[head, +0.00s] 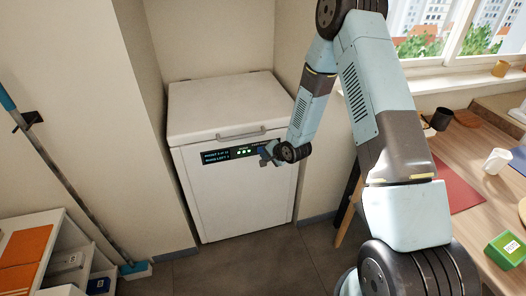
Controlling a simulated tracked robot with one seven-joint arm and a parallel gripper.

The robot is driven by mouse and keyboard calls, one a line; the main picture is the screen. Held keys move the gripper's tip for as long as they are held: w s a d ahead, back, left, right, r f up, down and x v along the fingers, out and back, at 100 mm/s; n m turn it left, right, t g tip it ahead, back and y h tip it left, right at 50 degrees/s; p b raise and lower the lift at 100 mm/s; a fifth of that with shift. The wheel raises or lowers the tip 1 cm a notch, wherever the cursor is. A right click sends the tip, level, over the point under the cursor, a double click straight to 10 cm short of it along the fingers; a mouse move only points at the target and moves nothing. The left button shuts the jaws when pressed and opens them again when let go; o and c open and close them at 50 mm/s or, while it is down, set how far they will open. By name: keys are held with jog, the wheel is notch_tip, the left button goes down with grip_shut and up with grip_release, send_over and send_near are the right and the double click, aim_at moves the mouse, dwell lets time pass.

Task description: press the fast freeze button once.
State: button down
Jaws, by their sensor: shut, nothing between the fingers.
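A white chest freezer (227,108) stands in an alcove with its lid down. On its front is a dark control panel (217,155) with small lit text and several green lights (244,151). The fast freeze button cannot be made out; the right part of the panel is partly hidden by my arm's end. My gripper (264,158) is shut and empty, at the right end of the panel, close to the freezer front. I cannot tell whether it touches the panel.
A wooden table (484,155) at the right holds a dark mug (441,118), a white cup (497,160), a red mat (454,186) and a green box (507,250). A shelf (50,250) and a broom (75,190) stand at the left. The floor before the freezer is clear.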

jog(key=shift+w, duration=0.1)
dwell(0.3)
jog(key=shift+w+a+r, duration=0.1)
jog(key=shift+w, duration=0.15)
jog(key=shift+w+a, duration=0.1)
jog(key=shift+w, duration=0.3)
dwell(0.8)
jog(key=shift+s, duration=0.15)
jog(key=shift+s+d, duration=0.2)
jog(key=shift+s, duration=0.45)
jog(key=shift+s+d, duration=0.25)
jog(key=shift+s, duration=0.55)
jog(key=shift+s+d, duration=0.2)
jog(key=shift+s, duration=0.6)
jog(key=shift+s+d, duration=0.25)
jog(key=shift+s, duration=0.55)
dwell(0.6)
